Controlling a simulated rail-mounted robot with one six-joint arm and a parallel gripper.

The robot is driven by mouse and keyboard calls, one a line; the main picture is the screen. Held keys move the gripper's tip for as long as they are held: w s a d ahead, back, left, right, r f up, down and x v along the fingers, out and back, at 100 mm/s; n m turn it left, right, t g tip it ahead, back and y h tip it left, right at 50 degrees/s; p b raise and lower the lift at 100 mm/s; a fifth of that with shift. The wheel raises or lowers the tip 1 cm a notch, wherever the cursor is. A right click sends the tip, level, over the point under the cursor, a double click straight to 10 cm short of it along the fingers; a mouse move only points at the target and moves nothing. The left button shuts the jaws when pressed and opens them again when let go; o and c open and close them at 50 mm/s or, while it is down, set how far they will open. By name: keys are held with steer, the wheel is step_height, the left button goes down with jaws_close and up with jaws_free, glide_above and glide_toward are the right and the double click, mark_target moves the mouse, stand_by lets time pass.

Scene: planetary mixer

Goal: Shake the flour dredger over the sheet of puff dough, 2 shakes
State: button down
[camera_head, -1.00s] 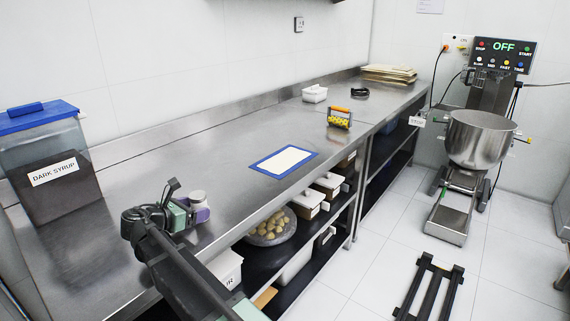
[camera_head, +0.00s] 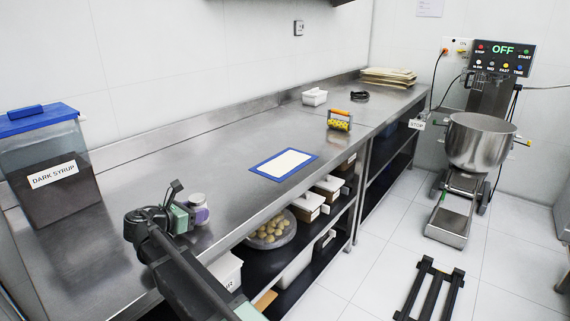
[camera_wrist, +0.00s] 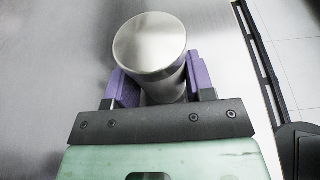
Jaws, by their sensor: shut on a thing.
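The flour dredger, a smooth metal cylinder (camera_wrist: 150,45), is between the two purple fingers of my gripper (camera_wrist: 160,85) in the wrist view. My gripper is shut on it. In the head view my gripper (camera_head: 197,215) and the light-topped dredger (camera_head: 197,200) are over the near left part of the counter. I cannot tell whether the dredger's base touches the counter. The sheet of puff dough (camera_head: 286,163) is white and flat on a blue-edged mat (camera_head: 256,168), right of and beyond my gripper, with a clear gap between.
A dark syrup tub (camera_head: 55,175) stands at the left of the steel counter. A yellow roller tool (camera_head: 339,121), a white container (camera_head: 314,97) and a black ring (camera_head: 359,96) lie farther back. The mixer (camera_head: 480,140) reads OFF. Counter between dredger and mat is bare.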

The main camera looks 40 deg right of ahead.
mark_target(193, 199)
steer(key=shift+r, duration=0.1)
steer(key=shift+r+p, duration=0.9)
steer(key=shift+p, duration=0.1)
steer(key=shift+r+p, duration=1.25)
step_height(193, 199, up, 3)
steer(key=p, duration=0.2)
steer(key=shift+f+p, duration=0.15)
steer(key=shift+p, duration=0.2)
steer(key=shift+f, duration=0.1)
